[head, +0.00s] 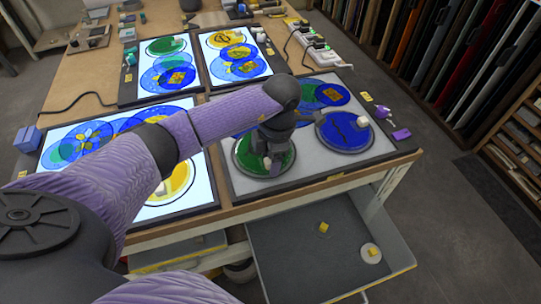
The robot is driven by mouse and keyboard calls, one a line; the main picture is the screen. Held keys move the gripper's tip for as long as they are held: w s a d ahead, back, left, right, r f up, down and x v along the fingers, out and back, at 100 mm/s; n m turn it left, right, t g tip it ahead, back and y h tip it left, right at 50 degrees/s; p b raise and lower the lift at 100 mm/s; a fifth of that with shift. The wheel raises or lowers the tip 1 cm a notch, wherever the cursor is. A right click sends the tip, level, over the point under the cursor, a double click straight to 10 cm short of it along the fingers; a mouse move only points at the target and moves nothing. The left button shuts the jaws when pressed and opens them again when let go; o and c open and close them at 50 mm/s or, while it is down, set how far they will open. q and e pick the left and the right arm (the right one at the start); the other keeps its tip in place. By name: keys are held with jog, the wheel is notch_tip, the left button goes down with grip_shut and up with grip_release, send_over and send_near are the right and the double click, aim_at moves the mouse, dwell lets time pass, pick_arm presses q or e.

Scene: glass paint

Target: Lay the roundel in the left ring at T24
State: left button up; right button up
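My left gripper (268,163) points down over a green roundel (245,158) at the front left of the near right panel (235,190). A small pale knob shows at its fingertips. The fingers are dark and small, so I cannot tell whether they are closed on it. The green roundel lies in a dark round rim and the gripper hides part of it. On the same panel, a blue roundel (340,136) with a dark line lies at the right in a dark rim. I cannot read T24 on any tag. My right gripper is not in view.
A lit panel (205,190) with overlapping coloured circles lies at the near left, partly behind my arm. Blue blocks (27,139) are at the left edge. An open drawer (290,265) below holds a yellow cube (323,227).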

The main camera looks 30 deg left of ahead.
pick_arm(q)
jog(key=shift+r, duration=0.15)
notch_tip(320, 180, up, 12)
jog(key=w+d+p, duration=0.1)
jog(key=p, duration=0.1)
dwell(0.4)
